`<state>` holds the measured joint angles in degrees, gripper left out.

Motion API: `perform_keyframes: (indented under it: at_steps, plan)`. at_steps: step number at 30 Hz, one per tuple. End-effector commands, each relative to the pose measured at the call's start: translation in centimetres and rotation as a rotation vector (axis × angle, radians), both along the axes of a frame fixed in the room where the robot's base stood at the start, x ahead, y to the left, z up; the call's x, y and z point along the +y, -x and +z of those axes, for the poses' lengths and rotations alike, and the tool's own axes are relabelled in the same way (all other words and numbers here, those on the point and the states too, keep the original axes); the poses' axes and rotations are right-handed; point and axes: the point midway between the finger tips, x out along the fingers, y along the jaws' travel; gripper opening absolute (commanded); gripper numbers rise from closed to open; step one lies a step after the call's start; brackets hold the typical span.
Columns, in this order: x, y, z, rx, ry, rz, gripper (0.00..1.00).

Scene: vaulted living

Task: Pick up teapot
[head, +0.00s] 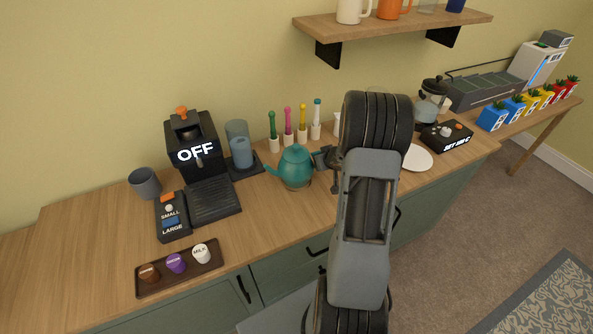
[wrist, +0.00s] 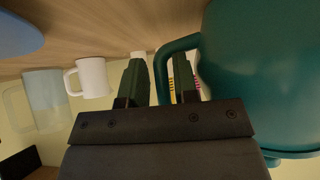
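The teal teapot (head: 295,167) stands upright on the wooden counter, in the middle of the head view. My gripper (head: 324,158) is right beside it, at its right side, with the arm reaching in from the front. In the wrist view the teapot (wrist: 262,75) fills the right side. Its handle loops toward the two dark green fingers of my gripper (wrist: 160,82). The fingers are apart, and the upright part of the handle shows between them, with the right finger in line with the loop's opening. I cannot tell whether either finger touches the handle.
Left of the teapot stand a coffee machine (head: 190,145) marked OFF and blue-grey cups (head: 240,153). Several colored-handled utensils (head: 288,120) stand behind it. A white plate (head: 417,158) lies to the right. A shelf (head: 400,27) hangs above. A pod tray (head: 178,286) is at front left.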

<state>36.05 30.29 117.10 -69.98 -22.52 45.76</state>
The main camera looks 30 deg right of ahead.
Motion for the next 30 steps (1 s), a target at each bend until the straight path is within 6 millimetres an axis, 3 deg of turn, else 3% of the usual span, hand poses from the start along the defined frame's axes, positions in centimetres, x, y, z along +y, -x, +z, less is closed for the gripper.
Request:
perform_keyframes:
  at_steps: [12,21,30]
  plan:
    - [-0.07,-1.09,-1.04,-0.001,0.0,0.0,0.28]
    - [-0.08,-1.08,-1.03,0.0,0.0,0.0,0.01]
    - [-0.09,-1.06,-1.01,-0.001,0.0,0.0,0.0]
